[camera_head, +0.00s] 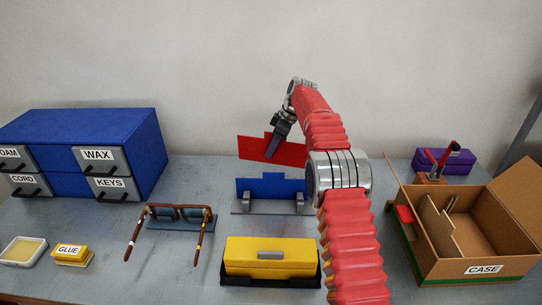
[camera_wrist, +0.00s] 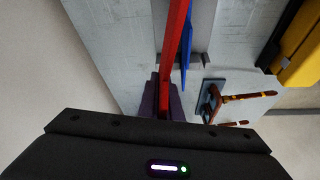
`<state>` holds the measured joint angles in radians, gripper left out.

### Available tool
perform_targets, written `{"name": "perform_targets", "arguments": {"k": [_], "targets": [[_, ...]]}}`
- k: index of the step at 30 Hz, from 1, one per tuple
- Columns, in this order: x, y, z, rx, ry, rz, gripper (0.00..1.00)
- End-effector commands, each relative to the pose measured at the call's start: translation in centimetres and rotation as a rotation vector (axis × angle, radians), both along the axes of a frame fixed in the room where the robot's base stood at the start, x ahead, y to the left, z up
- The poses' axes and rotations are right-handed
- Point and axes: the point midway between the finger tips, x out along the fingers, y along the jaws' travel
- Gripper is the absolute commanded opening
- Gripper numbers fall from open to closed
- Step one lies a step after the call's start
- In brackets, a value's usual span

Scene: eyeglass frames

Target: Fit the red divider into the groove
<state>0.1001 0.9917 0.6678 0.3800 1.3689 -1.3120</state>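The red divider (camera_head: 253,147) is a flat panel with a raised middle tab, held in the air and slightly tilted. My gripper (camera_head: 271,154) is shut on it from above. In the wrist view the red divider (camera_wrist: 175,45) shows edge-on between my gripper's dark fingers (camera_wrist: 166,98). Below it in the head view, a blue panel (camera_head: 270,189) stands upright in a grey holder (camera_head: 246,208) with two posts. The red divider is apart from the blue panel in the head view. An open cardboard box labelled CASE (camera_head: 483,269) has inner partitions (camera_head: 437,222). I cannot make out the groove.
A yellow box (camera_head: 245,262) in a black tray stands in front of the holder. Brown eyeglasses (camera_head: 150,228) lie to its left, near a GLUE block (camera_head: 70,256) and a shallow dish (camera_head: 23,251). Blue drawers (camera_head: 85,125) stand back left; a purple box (camera_head: 460,161) stands back right.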

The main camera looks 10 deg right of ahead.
Motion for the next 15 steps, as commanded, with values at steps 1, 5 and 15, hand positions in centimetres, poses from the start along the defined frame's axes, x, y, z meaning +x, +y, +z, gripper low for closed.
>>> {"name": "perform_targets", "arguments": {"k": [1,5,15], "targets": [[-0.4,0.0,0.9,0.000,-0.001,-0.032,0.00],[-1.2,-0.1,2.5,0.000,-0.001,-0.123,0.00],[-4.7,-0.4,6.1,0.001,-0.001,-0.362,0.00]]}}
